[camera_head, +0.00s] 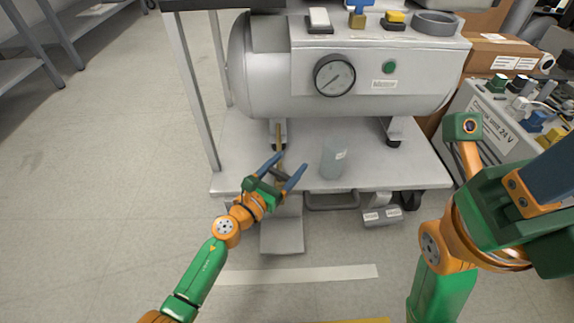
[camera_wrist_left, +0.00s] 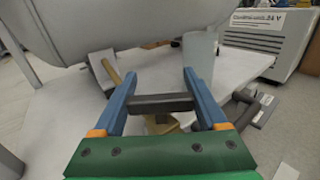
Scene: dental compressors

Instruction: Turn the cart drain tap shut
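The drain tap has a dark grey bar handle (camera_wrist_left: 160,102) on a brass-coloured body (camera_wrist_left: 162,126), at the front edge of the cart below the compressor tank (camera_head: 340,90). In the head view the tap handle (camera_head: 279,175) is small and partly hidden by my gripper. My left gripper (camera_head: 282,166) is open, its two blue fingers on either side of the handle. In the left wrist view the bar lies across the gap between the fingers (camera_wrist_left: 160,85); whether it touches them I cannot tell. My right gripper (camera_head: 540,195) is at the right, partly cut off, its fingers unclear.
A translucent cup (camera_head: 334,160) stands on the cart shelf (camera_head: 235,180) just right of my left gripper. A pedal-like grey block (camera_head: 382,216) sits at the cart's front. A control unit (camera_head: 488,125) stands at the right.

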